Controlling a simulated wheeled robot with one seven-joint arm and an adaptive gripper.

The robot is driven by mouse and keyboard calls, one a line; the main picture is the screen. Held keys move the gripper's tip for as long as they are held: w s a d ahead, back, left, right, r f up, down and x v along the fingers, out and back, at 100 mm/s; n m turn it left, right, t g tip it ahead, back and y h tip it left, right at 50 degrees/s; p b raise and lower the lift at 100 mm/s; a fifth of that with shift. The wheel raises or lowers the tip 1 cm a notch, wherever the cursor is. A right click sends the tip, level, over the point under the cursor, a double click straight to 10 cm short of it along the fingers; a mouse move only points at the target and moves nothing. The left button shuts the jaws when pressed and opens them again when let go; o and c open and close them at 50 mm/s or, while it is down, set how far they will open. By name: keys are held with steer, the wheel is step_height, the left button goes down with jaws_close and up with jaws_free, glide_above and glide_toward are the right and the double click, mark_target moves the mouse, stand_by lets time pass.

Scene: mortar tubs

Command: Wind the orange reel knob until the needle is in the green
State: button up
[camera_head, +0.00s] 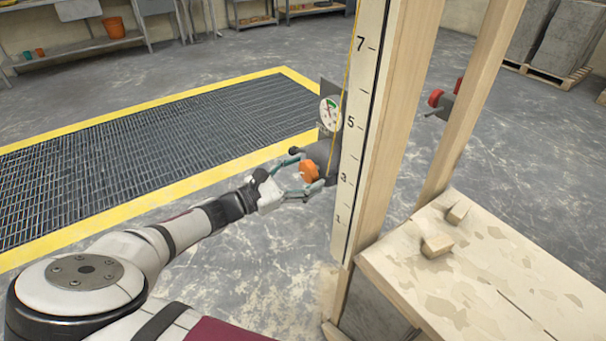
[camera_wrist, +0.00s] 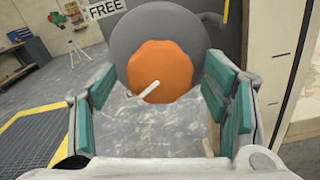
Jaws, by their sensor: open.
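The orange reel knob (camera_head: 309,171) sits on the front of a dark grey round reel (camera_head: 328,155) beside the wooden post. In the wrist view the orange knob (camera_wrist: 160,70) is straight ahead, with the grey reel disc (camera_wrist: 130,40) behind it and a small pale handle or pointer across its lower left. My gripper (camera_head: 298,180) is open, its fingers on either side of the knob in the head view. In the wrist view the teal finger pads stand apart, with no clear contact. The round white gauge (camera_head: 329,112) with a green patch is above the reel; its needle is too small to read.
A white scale board (camera_head: 360,120) with numbers runs up the wooden post (camera_head: 400,120) just right of the reel. A plank table (camera_head: 490,270) with small wood blocks stands at right. A yellow-edged floor grating (camera_head: 150,140) lies behind my arm.

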steer(key=shift+c, duration=0.5)
steer(key=c, duration=1.1)
steer(key=shift+o, duration=0.2)
steer(key=shift+r+m+p, duration=0.1)
steer(key=shift+m+p, duration=0.4)
steer(key=shift+m, duration=0.4)
steer(key=m, duration=0.3)
steer(key=shift+p, duration=0.35)
steer(key=o, duration=1.2)
steer(key=shift+c, duration=0.2)
